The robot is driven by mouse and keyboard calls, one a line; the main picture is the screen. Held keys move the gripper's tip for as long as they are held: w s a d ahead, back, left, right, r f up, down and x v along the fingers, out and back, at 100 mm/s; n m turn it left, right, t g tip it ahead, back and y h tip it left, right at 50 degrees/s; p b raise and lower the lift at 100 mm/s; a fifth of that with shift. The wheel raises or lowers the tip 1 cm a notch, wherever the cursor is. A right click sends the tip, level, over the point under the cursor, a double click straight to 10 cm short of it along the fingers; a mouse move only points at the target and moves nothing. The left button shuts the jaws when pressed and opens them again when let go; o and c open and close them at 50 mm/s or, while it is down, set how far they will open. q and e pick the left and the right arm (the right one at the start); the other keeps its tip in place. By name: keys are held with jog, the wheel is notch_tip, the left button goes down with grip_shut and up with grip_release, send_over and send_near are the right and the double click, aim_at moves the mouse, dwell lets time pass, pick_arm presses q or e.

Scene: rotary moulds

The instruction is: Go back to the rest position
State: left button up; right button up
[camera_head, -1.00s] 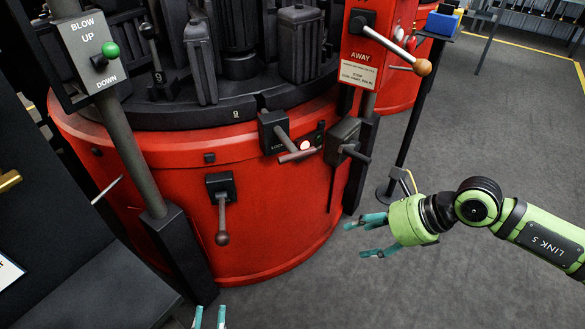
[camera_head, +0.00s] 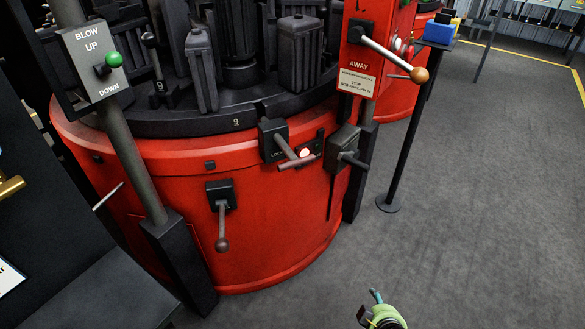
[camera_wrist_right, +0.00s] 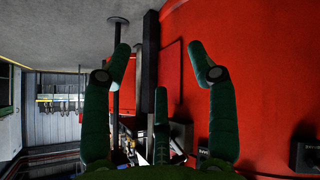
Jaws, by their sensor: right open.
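My right gripper (camera_head: 378,308) shows at the bottom edge of the head view, right of centre, low in front of the red machine and apart from it. Only its green body and a teal finger are in the picture. In the right wrist view its dark green fingers (camera_wrist_right: 160,65) are spread with nothing between them. The red drum wall fills the right of that view behind them. My left gripper is not in the head view now.
The red rotary machine (camera_head: 262,235) carries a lever (camera_head: 222,225), a T-handle (camera_head: 297,160) and an orange-knobbed lever (camera_head: 397,58). A post labelled BLOW with a green knob (camera_head: 114,60) stands left. A thin stand (camera_head: 388,204) stands right. The grey floor (camera_head: 480,220) on the right is clear.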

jog(key=s+a+f+m+g, duration=0.1)
jog(key=s+f+m+g, duration=0.15)
jog(key=s+f, duration=0.45)
jog(key=s+a+f+m+g, duration=0.1)
jog(key=s+f+m+g, duration=0.2)
jog(key=s, duration=0.8)
pick_arm(q)
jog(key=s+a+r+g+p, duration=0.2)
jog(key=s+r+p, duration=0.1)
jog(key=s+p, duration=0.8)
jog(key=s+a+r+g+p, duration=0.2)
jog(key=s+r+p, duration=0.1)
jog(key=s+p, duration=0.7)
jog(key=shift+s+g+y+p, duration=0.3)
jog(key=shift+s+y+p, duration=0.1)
jog(key=shift+p, duration=0.4)
pick_arm(e)
jog(key=s+d+r+n+g, duration=0.1)
jog(key=s+r, duration=0.2)
jog(key=s, duration=0.4)
jog(key=s+d+r+n+g, duration=0.1)
jog(key=s+d+r, duration=0.1)
jog(key=s, duration=0.6)
jog(key=shift+s+d+r, duration=0.25)
jog(key=shift+s+r, duration=0.05)
jog(key=shift+r, duration=0.55)
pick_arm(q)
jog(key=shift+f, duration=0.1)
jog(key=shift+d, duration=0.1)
